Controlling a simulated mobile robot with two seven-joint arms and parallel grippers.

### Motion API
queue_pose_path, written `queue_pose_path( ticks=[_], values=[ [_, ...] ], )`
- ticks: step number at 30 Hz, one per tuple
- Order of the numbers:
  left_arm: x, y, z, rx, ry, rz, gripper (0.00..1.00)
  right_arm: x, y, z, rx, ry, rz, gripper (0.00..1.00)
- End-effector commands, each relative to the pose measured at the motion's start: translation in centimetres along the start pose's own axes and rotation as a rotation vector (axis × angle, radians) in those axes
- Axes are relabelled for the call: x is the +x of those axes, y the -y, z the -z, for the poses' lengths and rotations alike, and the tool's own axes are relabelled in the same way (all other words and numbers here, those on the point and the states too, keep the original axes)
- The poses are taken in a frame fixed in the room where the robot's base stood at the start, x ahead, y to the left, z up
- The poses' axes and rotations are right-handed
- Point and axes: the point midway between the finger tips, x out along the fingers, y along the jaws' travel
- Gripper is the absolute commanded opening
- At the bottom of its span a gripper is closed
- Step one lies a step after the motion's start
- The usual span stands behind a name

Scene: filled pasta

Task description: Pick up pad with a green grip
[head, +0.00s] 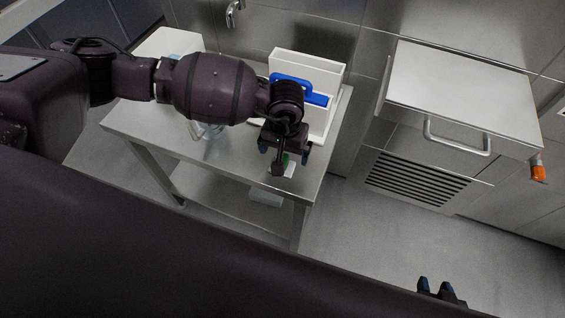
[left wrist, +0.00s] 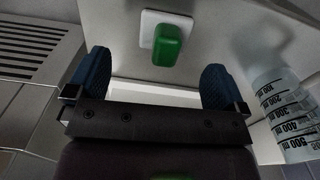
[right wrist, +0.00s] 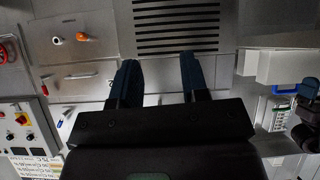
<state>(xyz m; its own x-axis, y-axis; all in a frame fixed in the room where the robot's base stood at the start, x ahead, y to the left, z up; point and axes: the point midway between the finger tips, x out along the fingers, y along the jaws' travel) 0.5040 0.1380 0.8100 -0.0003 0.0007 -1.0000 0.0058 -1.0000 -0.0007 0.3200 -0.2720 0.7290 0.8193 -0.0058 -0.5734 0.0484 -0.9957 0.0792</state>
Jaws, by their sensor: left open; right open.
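The pad with a green grip lies near the front right corner of the steel table (head: 235,160). In the head view its green grip (head: 286,160) is partly hidden by my left gripper (head: 284,150). In the left wrist view the white pad (left wrist: 148,24) and green grip (left wrist: 166,46) show clearly, between and beyond the two fingertips.
A clear graduated beaker (left wrist: 290,115) stands close to my left gripper. Open floor lies between.

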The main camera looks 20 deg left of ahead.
Motion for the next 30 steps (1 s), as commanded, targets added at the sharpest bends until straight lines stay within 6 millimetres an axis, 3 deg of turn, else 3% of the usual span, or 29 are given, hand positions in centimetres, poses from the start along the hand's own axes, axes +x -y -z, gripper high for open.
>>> queue_pose_path(
  ticks=[8, 16, 24, 26, 30],
  values=[
    [1.9, 0.3, 0.0, -0.003, 0.002, 0.0, 0.99, 0.1, 0.0, 0.2, -0.004, -0.004, 0.002, 0.41],
    [5.5, 0.7, 0.2, -0.003, 0.003, -0.001, 0.99, 0.3, -0.2, -0.3, -0.013, 0.003, 0.004, 0.41],
    [5.8, 0.7, 0.2, -0.001, -0.001, -0.001, 0.99, 0.3, -0.2, 0.2, -0.016, -0.006, 0.004, 0.41],
    [5.8, 0.7, 0.2, -0.001, 0.0, -0.001, 0.93, 0.3, -0.2, 0.3, -0.016, -0.007, 0.004, 0.41],
    [5.8, 0.7, 0.2, -0.002, 0.0, -0.001, 0.71, 0.3, -0.1, 0.3, -0.013, -0.008, 0.004, 0.41]
  ],
)
